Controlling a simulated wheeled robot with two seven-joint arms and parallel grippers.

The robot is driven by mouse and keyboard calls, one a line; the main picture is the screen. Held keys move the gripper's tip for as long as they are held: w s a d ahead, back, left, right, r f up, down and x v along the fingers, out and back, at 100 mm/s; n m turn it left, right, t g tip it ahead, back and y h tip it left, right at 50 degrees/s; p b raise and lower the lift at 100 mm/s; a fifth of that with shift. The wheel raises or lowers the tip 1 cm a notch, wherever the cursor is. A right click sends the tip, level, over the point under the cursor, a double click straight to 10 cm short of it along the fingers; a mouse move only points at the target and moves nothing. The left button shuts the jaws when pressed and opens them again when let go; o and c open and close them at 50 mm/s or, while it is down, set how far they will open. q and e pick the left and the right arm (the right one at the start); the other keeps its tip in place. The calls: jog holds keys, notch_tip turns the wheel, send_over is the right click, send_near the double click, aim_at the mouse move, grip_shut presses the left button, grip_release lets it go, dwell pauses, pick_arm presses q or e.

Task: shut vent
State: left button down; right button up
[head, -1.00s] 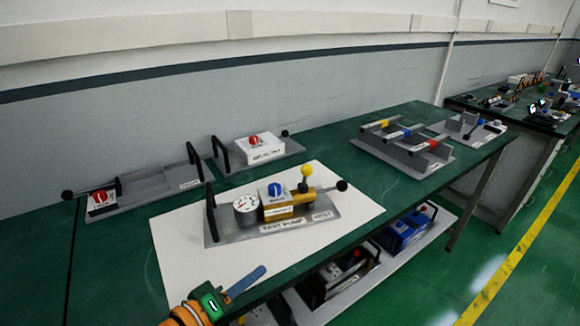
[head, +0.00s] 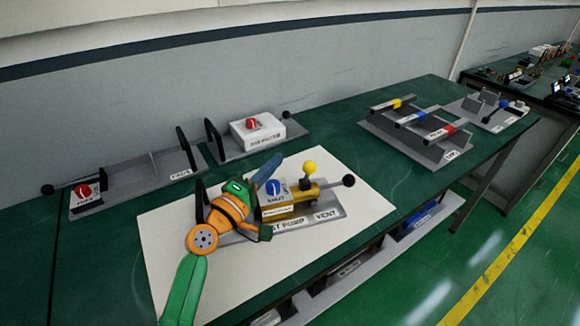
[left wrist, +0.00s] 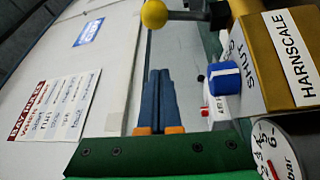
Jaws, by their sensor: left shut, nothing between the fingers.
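The test pump's base plate, labelled VENT (head: 326,215) at its right end, lies on a white sheet on the green bench. It carries a brass block (head: 292,204) with a blue knob (head: 273,187) marked SHUT, a yellow ball-topped lever (head: 310,167) and a black end knob (head: 348,181). The left wrist view shows the blue knob (left wrist: 224,77) and yellow ball (left wrist: 154,13) close by. My left gripper (head: 267,170), fingers together and empty, is over the pump near the blue knob; contact is not visible. It hides the gauge in the head view. The gauge (left wrist: 280,150) shows partly in the wrist view.
Behind stand a white box with a red knob (head: 257,131) and a grey fixture (head: 155,173) with another red knob. A rack with coloured bars (head: 415,130) stands at right. The white sheet (head: 165,245) is clear at left front. The wall rises behind.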

aim_at(290, 194)
pick_arm(q)
jog(key=d, duration=0.1)
jog(key=s+d+p, duration=0.1)
jog(key=d, duration=0.1)
jog(key=shift+s+d+f, duration=0.1)
jog(key=shift+d, duration=0.1)
jog(key=shift+s+d, duration=0.2)
jog(key=shift+w+f, duration=0.1)
jog(key=shift+w+f, duration=0.1)
